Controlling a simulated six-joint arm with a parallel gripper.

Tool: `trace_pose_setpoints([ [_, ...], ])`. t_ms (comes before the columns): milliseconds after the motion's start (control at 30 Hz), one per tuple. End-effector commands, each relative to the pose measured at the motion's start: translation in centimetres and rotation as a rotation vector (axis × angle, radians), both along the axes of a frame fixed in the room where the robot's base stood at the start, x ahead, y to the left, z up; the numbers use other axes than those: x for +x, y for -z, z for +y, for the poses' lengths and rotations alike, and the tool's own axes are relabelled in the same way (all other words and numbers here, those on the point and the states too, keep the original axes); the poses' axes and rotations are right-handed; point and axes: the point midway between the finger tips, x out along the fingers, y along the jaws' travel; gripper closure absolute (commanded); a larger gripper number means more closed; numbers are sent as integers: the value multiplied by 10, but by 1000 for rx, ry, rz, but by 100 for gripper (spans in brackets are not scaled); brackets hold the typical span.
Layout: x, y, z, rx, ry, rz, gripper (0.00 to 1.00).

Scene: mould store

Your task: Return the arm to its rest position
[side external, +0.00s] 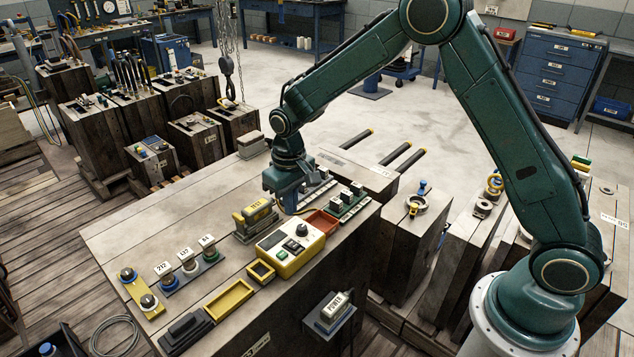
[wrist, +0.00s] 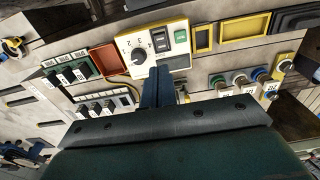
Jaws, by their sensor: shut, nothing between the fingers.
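My green arm reaches from its base at the lower right over the wooden bench (side external: 130,235). My gripper (side external: 290,208) points down, low over the bench, behind the yellow control box (side external: 274,258). It is shut and holds nothing. In the wrist view my gripper (wrist: 158,82) shows as a dark blue pair of closed fingers in front of the box (wrist: 137,41) with its dial and switches. I cannot tell the exact gap between the fingertips and the bench top.
A red tray (side external: 323,223) and a black-and-yellow unit (side external: 256,218) stand close to my gripper. Switch rows (side external: 352,198) lie to its right. Yellow trays (side external: 228,299) and labelled knobs (side external: 188,262) are nearer the front. A chain hook (side external: 227,66) hangs behind.

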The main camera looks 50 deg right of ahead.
Motion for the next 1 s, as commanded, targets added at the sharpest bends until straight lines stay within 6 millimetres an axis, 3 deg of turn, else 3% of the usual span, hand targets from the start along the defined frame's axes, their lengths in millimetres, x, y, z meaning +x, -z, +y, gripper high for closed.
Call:
trace_pose_setpoints([
  [500,-57,-114,-20,10,1,-126,100],
  [1000,-142,-189,-38,12,1,-248,100],
])
